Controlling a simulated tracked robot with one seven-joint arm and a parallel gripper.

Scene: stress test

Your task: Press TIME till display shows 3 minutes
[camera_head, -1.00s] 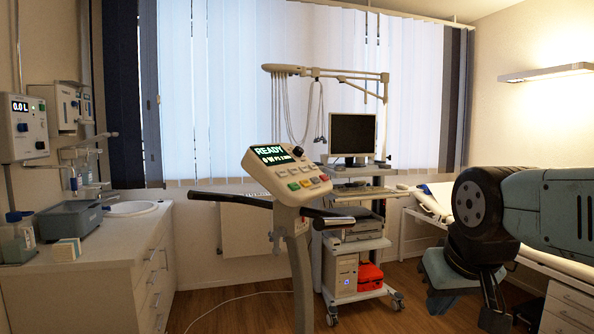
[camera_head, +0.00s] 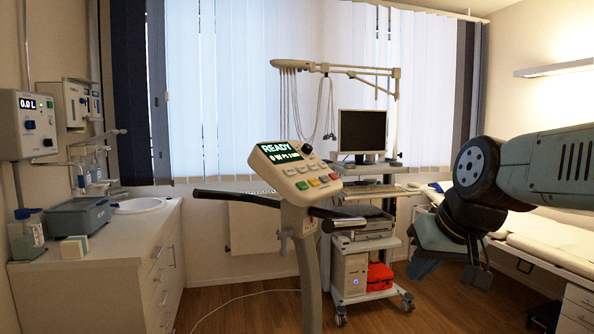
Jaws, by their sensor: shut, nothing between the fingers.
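The ergometer console (camera_head: 293,173) is a cream, tilted box on a post in the middle of the view. Its dark display (camera_head: 282,152) reads READY in green. A second, white line below starts with "0 W P"; its minute figure is too small to read surely. My gripper (camera_head: 477,276) hangs at the right, pointing down, shut and empty, well apart from the console.
Dark handlebars (camera_head: 235,197) stick out on both sides of the console post. Behind stands a cart with a monitor (camera_head: 358,131) and a cable arm (camera_head: 330,68). A sink counter (camera_head: 110,247) is at left, a couch (camera_head: 550,240) at right, behind my arm.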

